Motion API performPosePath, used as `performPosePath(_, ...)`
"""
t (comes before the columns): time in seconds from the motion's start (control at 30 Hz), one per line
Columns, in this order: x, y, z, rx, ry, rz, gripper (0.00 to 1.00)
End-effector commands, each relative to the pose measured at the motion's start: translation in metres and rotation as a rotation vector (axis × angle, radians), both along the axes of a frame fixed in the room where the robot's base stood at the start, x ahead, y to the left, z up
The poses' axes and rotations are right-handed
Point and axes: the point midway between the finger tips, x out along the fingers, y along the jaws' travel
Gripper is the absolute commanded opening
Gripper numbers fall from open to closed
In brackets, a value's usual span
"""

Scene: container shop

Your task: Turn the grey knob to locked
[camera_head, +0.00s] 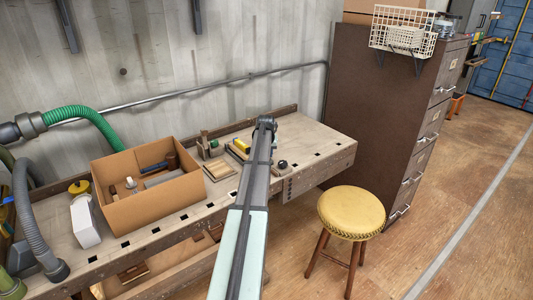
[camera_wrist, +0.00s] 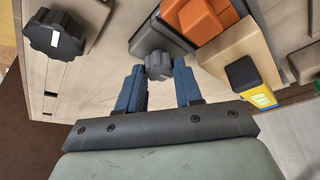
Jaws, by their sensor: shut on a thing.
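In the wrist view, a small grey knob (camera_wrist: 158,66) sits at the front of a dark grey block (camera_wrist: 152,38). My gripper (camera_wrist: 159,78) has its two blue fingers on either side of this knob, shut on it. The knob shows no readable marking, so I cannot tell which position it is in. In the head view my arm reaches over the workbench (camera_head: 320,147) and hides the knob and the fingers.
A larger dark knob (camera_wrist: 57,35) with a white mark is left of my fingers. An orange block (camera_wrist: 200,18), a wooden block (camera_wrist: 228,48) and a yellow-and-black item (camera_wrist: 250,82) stand close on the right. A cardboard box (camera_head: 150,212) and yellow stool (camera_head: 351,212) are farther off.

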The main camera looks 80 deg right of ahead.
Motion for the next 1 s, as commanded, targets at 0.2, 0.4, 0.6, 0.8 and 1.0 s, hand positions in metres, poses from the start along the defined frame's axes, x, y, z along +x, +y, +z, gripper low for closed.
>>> performPosePath(0.2,0.0011,0.0,0.0002,0.0,0.0,-0.086,0.04)
performPosePath(0.4,0.0011,-0.0001,0.0002,0.0,0.001,-0.118,0.04)
performPosePath(0.6,0.001,0.0,0.0002,0.001,-0.001,-0.125,0.04)
performPosePath(0.8,0.001,0.0001,0.0001,0.001,-0.001,-0.125,0.04)
performPosePath(1.0,0.0009,0.0001,0.0001,0.001,-0.001,-0.124,0.54)
